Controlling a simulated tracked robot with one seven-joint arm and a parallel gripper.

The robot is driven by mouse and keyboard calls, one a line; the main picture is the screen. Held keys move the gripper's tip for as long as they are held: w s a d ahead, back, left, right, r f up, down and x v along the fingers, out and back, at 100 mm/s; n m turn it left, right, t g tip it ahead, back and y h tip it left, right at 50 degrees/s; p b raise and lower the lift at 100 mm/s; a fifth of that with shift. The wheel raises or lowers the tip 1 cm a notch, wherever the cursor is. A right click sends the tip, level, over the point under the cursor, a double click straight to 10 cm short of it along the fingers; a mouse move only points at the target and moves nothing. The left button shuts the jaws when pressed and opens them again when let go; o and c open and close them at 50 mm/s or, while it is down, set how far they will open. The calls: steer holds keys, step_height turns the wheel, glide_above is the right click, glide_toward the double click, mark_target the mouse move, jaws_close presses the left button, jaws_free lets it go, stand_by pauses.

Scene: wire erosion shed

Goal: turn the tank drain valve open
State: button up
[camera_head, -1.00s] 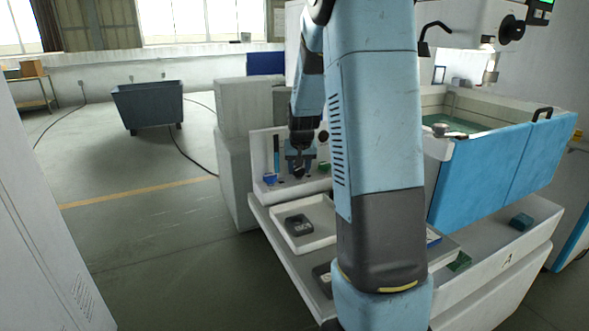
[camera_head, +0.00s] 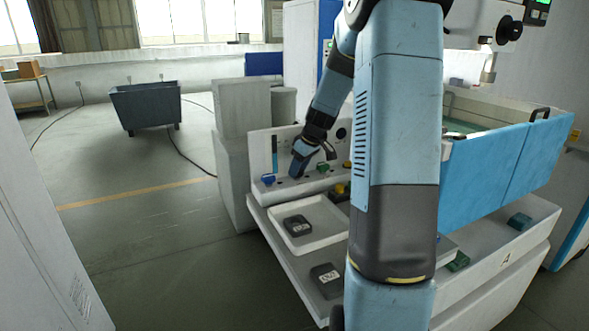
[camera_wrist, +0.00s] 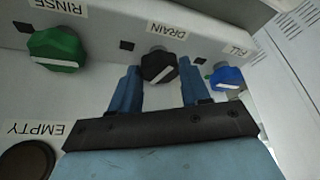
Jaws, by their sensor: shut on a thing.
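The drain valve is a black knob (camera_wrist: 158,67) with a white pointer line, under a DRAIN label in the wrist view. The line lies slanted across the knob. My gripper (camera_wrist: 160,84) has its two blue fingers on either side of the knob and is shut on it. In the head view my gripper (camera_head: 297,170) is at the front of the white valve panel (camera_head: 259,152), and it hides the black knob there.
A green RINSE knob (camera_wrist: 55,50) is on the left and a blue FILL knob (camera_wrist: 227,78) close on the right. A dark round part (camera_wrist: 28,162) is by the EMPTY label. A white tray (camera_head: 322,238) with a dark block lies below the panel.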

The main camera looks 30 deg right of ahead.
steer(key=shift+w+d+r+n+g+y, duration=0.15)
steer(key=shift+n+y, duration=0.1)
steer(key=shift+n, duration=0.5)
steer(key=shift+f+n+g+y, duration=0.15)
steer(key=shift+n+y, duration=0.1)
steer(key=shift+n, duration=0.5)
steer(key=o, duration=0.8)
steer(key=v, duration=1.3)
steer(key=shift+d+r, duration=0.1)
steer(key=shift+r, duration=0.3)
